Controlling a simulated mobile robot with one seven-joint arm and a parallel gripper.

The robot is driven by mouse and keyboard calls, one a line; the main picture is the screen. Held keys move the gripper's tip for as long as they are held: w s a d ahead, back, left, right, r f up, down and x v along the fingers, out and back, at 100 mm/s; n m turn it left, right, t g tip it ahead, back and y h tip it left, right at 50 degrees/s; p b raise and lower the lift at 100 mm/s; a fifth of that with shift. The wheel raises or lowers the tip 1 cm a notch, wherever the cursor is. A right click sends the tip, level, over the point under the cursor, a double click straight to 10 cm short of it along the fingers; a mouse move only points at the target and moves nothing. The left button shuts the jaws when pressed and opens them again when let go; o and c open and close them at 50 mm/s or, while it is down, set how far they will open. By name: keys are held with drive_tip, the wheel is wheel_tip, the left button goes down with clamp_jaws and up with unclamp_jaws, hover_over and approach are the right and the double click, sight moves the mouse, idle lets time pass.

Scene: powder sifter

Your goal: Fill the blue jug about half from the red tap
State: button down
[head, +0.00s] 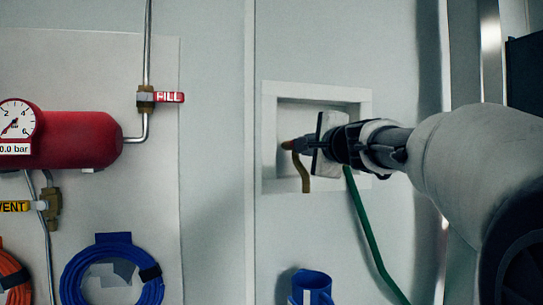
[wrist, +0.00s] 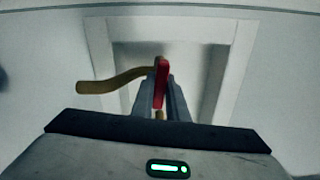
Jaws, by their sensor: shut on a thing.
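The red tap handle (wrist: 162,82) is between the two fingers of my gripper (wrist: 160,98) in the wrist view, and the gripper is shut on it. The curved brass spout (wrist: 112,81) reaches left from it. In the head view my gripper (head: 304,145) reaches into the wall recess, and the handle's tip (head: 288,144) shows at the fingers. The spout (head: 304,175) points down there. The blue jug (head: 312,286) stands upright below the spout, cut off by the bottom edge. Its inside cannot be seen well. No stream of water shows.
A white frame (head: 268,130) surrounds the recess. A green hose (head: 369,232) runs down right of the jug. On the left wall are a red tank (head: 80,140) with a gauge, a FILL valve (head: 169,97), a VENT valve (head: 14,207) and a blue hose coil (head: 110,243).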

drive_tip(key=shift+n+b, duration=0.5)
drive_tip(key=shift+n, duration=0.3)
drive_tip(key=c, duration=1.7)
unclamp_jaws()
drive_tip(key=shift+c, duration=0.2)
drive_tip(key=s+d+b, duration=0.1)
drive_tip(key=s+d, duration=0.2)
drive_tip(key=s, duration=1.4)
drive_tip(key=shift+d, duration=0.2)
